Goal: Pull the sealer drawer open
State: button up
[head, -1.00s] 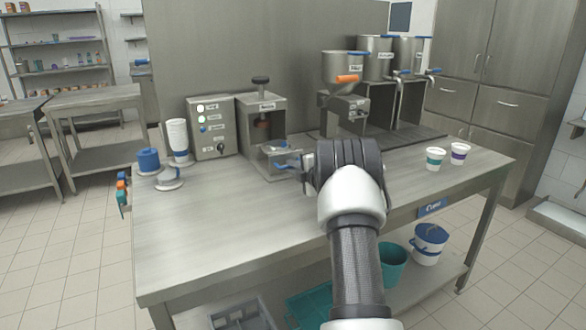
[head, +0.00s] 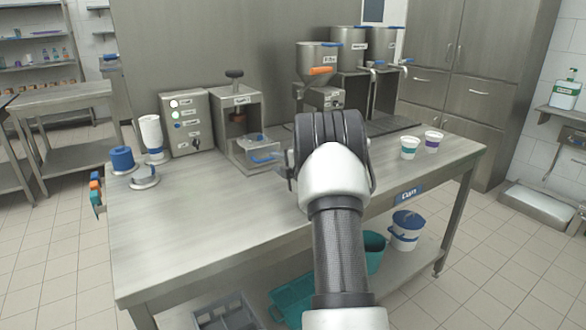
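The sealer (head: 222,120) is a steel press frame with a black knob on top, standing at the back of the steel table left of centre. Its drawer (head: 240,155) is low at the front, with a blue handle (head: 266,159) facing me. How far out the drawer sits is hard to tell. My gripper (head: 287,167) is just right of the handle, mostly hidden behind my own wrist. A small gap seems to show between them. My fingertips and their opening are hidden.
A control box (head: 188,125) stands left of the sealer. A hopper dispenser (head: 318,65) is behind my wrist. Two cups, one teal-banded (head: 409,148) and one purple-banded (head: 433,142), stand at the right. The table's front left (head: 190,220) is clear.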

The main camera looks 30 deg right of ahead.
jog(key=p+v, duration=0.1)
jog(key=v, duration=1.1)
jog(key=shift+s+r, duration=0.1)
jog(key=shift+s, duration=0.3)
jog(key=shift+w, duration=0.1)
